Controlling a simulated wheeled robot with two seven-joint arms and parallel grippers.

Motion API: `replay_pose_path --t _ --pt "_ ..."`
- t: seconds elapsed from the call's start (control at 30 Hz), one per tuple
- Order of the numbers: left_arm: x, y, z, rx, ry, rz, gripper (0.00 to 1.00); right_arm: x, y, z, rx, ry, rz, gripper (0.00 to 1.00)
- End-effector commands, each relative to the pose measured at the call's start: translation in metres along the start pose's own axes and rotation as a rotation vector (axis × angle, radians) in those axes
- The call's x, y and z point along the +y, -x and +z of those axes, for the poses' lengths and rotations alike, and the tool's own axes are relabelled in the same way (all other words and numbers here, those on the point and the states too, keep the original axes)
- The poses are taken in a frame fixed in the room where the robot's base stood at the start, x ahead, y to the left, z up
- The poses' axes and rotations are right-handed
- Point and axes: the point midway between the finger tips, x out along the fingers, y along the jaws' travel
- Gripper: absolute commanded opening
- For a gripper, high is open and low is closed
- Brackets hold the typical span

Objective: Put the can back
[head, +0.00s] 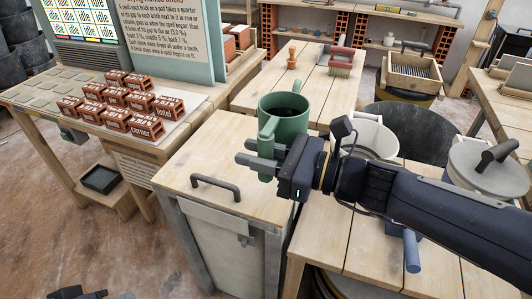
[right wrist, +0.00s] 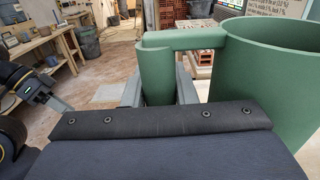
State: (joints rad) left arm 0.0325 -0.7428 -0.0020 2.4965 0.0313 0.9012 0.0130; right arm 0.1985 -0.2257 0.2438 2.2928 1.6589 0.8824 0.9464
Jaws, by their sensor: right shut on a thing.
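The can (head: 285,112) is a green open-topped vessel with a side handle and a dark inside. It appears upright over the back of the wooden cabinet top (head: 215,155). My right gripper (head: 262,157) is shut on its handle, which shows between the fingers in the right wrist view (right wrist: 156,75). The can's body (right wrist: 255,70) is right of the handle there. My gripper hides the can's base, so I cannot tell whether it touches the top. A dark part, likely my left gripper (head: 78,293), barely shows at the bottom left edge; its jaws are unclear.
A white bucket (head: 368,137) and a lidded bucket (head: 488,165) stand right of the can. Several labelled bricks (head: 130,102) lie on the left bench.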

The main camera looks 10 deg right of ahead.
Motion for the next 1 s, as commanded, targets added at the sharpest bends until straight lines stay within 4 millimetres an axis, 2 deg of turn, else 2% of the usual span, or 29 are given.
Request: replay_pose_path --t 0.37,0.5,0.7,0.87,1.0 --pt "-0.005 -0.011 0.006 0.0 0.0 0.0 0.36 -0.082 -0.02 -0.04 -0.002 -0.004 -0.002 0.0" --pt "-0.008 -0.018 0.009 0.0 0.0 0.0 0.36 -0.102 -0.025 -0.067 -0.002 -0.004 0.0 0.0" --pt "-0.01 -0.022 0.011 0.0 0.0 0.0 0.36 -0.12 -0.03 -0.087 -0.002 0.001 0.001 0.0" --pt "-0.01 -0.023 0.011 0.0 0.0 0.0 0.36 -0.125 -0.031 -0.093 -0.002 0.002 0.0 0.0" --pt "-0.012 -0.027 0.014 0.0 0.0 0.0 0.36 -0.129 -0.032 -0.11 -0.001 -0.001 0.0 0.0"
